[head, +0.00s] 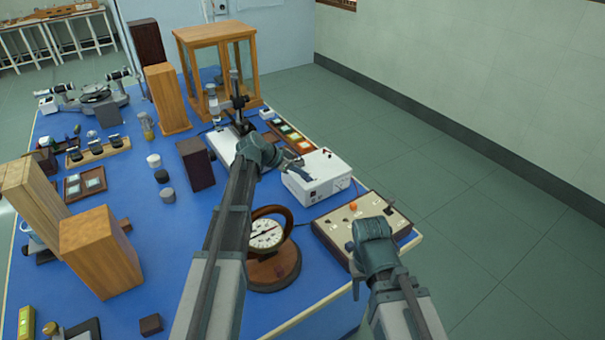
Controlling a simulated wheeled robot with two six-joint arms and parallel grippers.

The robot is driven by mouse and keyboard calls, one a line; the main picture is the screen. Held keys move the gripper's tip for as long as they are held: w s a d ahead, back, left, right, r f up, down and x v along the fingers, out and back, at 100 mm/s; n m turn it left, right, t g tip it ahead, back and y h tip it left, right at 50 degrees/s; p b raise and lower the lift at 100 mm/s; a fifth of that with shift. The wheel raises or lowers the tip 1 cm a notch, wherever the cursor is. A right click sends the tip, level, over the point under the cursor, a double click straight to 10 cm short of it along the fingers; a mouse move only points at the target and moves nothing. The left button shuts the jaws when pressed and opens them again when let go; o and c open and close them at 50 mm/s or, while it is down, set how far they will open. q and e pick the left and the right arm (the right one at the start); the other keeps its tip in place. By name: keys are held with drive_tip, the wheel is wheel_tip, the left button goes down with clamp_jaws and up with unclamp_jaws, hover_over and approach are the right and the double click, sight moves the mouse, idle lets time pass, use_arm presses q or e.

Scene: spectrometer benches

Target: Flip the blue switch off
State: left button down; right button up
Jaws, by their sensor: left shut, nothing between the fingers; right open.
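I cannot make out a blue switch; it may be too small or hidden behind a gripper. A beige control panel (333,224) with an orange knob and dark knobs lies in front of the box, partly covered by my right arm. My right gripper (357,288) is open, low beside the panel's front edge.
A round dial meter (266,235) on a wooden base stands between my arms. A glass-sided wooden case (220,60) stands at the back, with wooden blocks (101,252) at the left. Floor is clear on the right.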

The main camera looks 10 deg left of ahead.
use_arm(q)
drive_tip(key=p+v, duration=0.9)
drive_tip(key=v, duration=0.4)
drive_tip(key=shift+s+a+r+p, duration=0.2)
drive_tip(key=shift+s+p, duration=0.05)
drive_tip(key=shift+p, duration=0.1)
use_arm(e)
wheel_tip(320, 180, up, 10)
drive_tip(key=shift+f, duration=0.15)
